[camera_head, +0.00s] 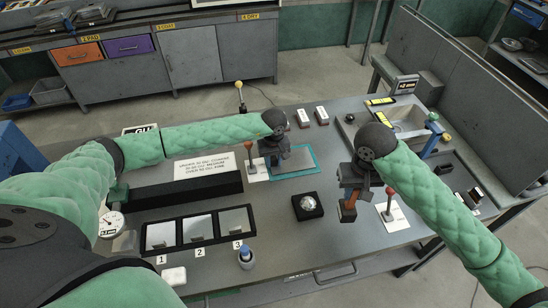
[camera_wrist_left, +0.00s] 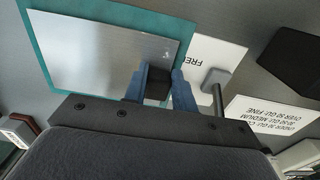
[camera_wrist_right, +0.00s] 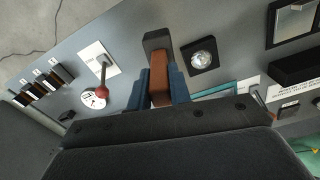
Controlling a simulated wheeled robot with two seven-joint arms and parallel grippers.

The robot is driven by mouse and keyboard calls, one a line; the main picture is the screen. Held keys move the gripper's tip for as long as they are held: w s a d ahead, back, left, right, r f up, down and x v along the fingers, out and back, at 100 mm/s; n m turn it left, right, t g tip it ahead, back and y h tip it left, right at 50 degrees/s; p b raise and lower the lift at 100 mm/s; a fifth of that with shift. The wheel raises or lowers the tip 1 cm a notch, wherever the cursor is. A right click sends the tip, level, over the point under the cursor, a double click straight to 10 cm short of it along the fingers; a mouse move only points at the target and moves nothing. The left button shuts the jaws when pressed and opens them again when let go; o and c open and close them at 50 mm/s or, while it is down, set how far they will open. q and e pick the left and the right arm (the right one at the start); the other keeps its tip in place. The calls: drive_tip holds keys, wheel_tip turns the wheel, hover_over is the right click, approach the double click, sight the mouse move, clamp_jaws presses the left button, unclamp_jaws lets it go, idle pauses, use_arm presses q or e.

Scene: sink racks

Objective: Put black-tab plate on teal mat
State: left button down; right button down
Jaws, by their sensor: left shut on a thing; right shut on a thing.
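My left gripper (camera_head: 277,158) is shut on the black tab (camera_wrist_left: 157,88) of a flat silver plate (camera_wrist_left: 105,62). The plate also shows in the head view (camera_head: 298,160). It lies over the teal mat (camera_wrist_left: 42,48), whose border shows along its sides in the left wrist view. I cannot tell whether the plate touches the mat or hangs just above it. My right gripper (camera_head: 350,192) is shut on a brown block (camera_wrist_right: 159,78) with a dark grey end (camera_wrist_right: 156,40). It holds the block over the table, right of the mat.
A red-knobbed lever (camera_head: 249,158) stands left of the mat, another (camera_head: 389,203) right of the right gripper. A black box with a silver dome (camera_head: 308,206) sits between the grippers. Numbered trays (camera_head: 198,229) line the front left. A sink (camera_head: 405,118) is at right.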

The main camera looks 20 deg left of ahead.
sight(348, 206)
use_arm(q)
drive_tip(key=shift+w+f, duration=0.1)
drive_tip(key=shift+w, duration=0.05)
use_arm(e)
drive_tip(key=shift+w+f, duration=0.1)
use_arm(q)
drive_tip(key=c, duration=1.6)
unclamp_jaws()
drive_tip(key=shift+f, duration=0.1)
use_arm(e)
drive_tip(key=shift+f, duration=0.1)
use_arm(q)
drive_tip(key=o, duration=0.5)
drive_tip(key=shift+r+b, duration=0.5)
drive_tip(key=shift+b, duration=0.05)
use_arm(e)
drive_tip(key=shift+f, duration=0.4)
wheel_tip(348, 206, down, 6)
drive_tip(key=b, duration=0.6)
use_arm(q)
drive_tip(key=shift+r, duration=5.65)
use_arm(e)
drive_tip(key=shift+f, duration=0.1)
use_arm(q)
drive_tip(key=shift+f, duration=0.1)
